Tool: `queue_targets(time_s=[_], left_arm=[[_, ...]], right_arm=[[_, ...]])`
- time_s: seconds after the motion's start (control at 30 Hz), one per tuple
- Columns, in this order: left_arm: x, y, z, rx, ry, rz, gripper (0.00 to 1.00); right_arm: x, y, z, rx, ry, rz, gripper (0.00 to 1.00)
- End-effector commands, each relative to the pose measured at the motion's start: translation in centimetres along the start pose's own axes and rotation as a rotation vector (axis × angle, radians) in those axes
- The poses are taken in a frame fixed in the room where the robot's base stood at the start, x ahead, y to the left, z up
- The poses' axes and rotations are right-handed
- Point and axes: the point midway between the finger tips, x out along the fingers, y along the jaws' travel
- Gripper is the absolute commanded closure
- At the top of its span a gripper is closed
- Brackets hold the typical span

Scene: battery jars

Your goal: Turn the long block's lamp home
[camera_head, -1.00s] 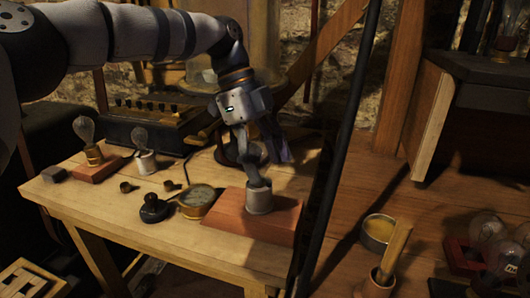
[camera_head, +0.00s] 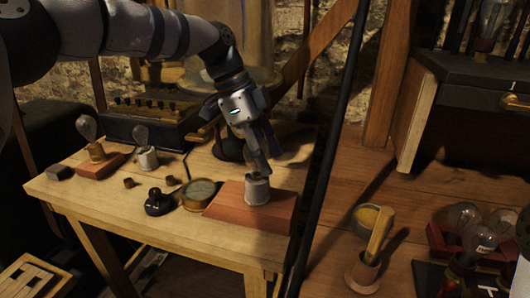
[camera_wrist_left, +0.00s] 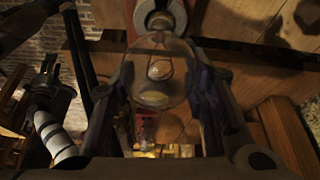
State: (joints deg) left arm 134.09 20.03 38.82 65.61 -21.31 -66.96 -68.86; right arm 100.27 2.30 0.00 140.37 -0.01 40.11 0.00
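The long block (camera_head: 226,205) is a red-brown slab at the right end of the pale wooden table, with a silver socket (camera_head: 257,191) on top. My left gripper (camera_head: 260,168) points down just over this socket. In the left wrist view, the clear glass lamp (camera_wrist_left: 160,75) sits between the two fingers of my left gripper (camera_wrist_left: 160,100), which appear closed on its sides. In the head view the fingers mostly hide the lamp, and how deep it sits in the socket cannot be made out. My right gripper is not recognisable in either view.
A shorter block with a bulb (camera_head: 87,128), a bulb in a pale holder (camera_head: 141,136), a round dial (camera_head: 199,192) and a black knob (camera_head: 157,202) share the table. A dark pole (camera_head: 328,165) rises right of the long block. Several bulbs (camera_head: 463,218) stand at lower right.

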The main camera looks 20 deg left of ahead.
Motion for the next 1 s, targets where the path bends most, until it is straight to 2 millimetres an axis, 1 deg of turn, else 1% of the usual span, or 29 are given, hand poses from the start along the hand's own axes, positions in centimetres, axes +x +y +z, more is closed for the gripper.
queue_targets(time_s=[0.17, 0.23, 0.43, 1.0], left_arm=[[0.1, 0.0, 0.0, 0.004, 0.0, 0.003, 0.78], [0.3, 0.0, 0.1, 0.021, 0.0, 0.014, 0.78], [0.5, 0.1, 0.3, 0.108, 0.0, 0.057, 0.78], [0.3, 0.6, 0.3, 0.379, -0.002, 0.175, 0.78]], right_arm=[[0.1, 0.0, 0.1, 0.0, -0.003, 0.0, 0.6], [0.4, 0.0, 0.4, 0.0, -0.016, 0.001, 0.6], [1.6, 0.1, 1.3, 0.0, -0.055, 0.002, 0.6], [4.4, 0.2, 3.4, 0.001, -0.144, 0.006, 0.6]])
